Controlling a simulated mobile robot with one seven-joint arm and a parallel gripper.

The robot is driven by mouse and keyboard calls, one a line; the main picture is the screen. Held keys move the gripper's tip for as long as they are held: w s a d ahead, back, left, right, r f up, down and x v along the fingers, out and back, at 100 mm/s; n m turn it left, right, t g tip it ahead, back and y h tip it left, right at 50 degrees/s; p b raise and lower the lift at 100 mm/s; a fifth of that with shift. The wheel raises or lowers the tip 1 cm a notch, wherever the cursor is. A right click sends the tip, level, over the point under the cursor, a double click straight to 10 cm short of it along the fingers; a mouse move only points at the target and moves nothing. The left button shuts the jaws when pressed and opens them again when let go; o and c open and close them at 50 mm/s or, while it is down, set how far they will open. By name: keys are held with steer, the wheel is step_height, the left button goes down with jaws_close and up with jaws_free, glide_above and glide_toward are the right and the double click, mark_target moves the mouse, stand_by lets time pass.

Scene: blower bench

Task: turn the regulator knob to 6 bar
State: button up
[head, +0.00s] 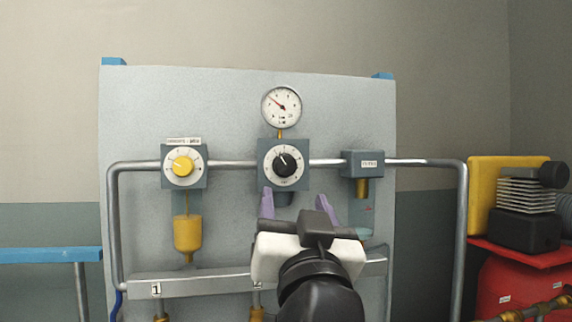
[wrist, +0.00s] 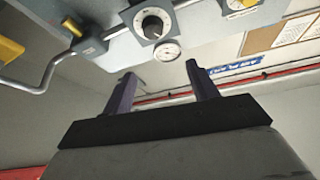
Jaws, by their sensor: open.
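The regulator knob (head: 285,164) is black with a white pointer line, on a round white dial on a grey block at the panel's middle. Its pointer tilts to the upper left; the dial's figures are too small to read. The gauge (head: 282,107) above it has a white face and a red needle pointing upper left. In the wrist view the knob (wrist: 152,26) shows at the top, with the gauge (wrist: 168,51) below it. My gripper (head: 294,204) is open and empty, its two purple fingers below the knob and apart from it. The fingers also show in the wrist view (wrist: 162,88).
A yellow knob (head: 183,166) on a similar dial is at the left. A filter block (head: 362,163) is at the right. A steel pipe (head: 232,162) links them. A red compressor (head: 520,285) with a yellow housing stands right of the panel.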

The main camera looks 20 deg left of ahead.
mark_target(287, 165)
steer(key=shift+g, duration=0.5)
steer(key=p+x, duration=0.1)
steer(key=x, duration=0.3)
steer(key=p+x, duration=0.1)
steer(key=x, duration=0.4)
steer(key=f+p+x, duration=0.1)
steer(key=p+x, duration=0.1)
steer(key=x, duration=0.2)
steer(key=shift+w+d+r, duration=0.15)
steer(key=shift+w, duration=0.5)
steer(key=c, duration=1)
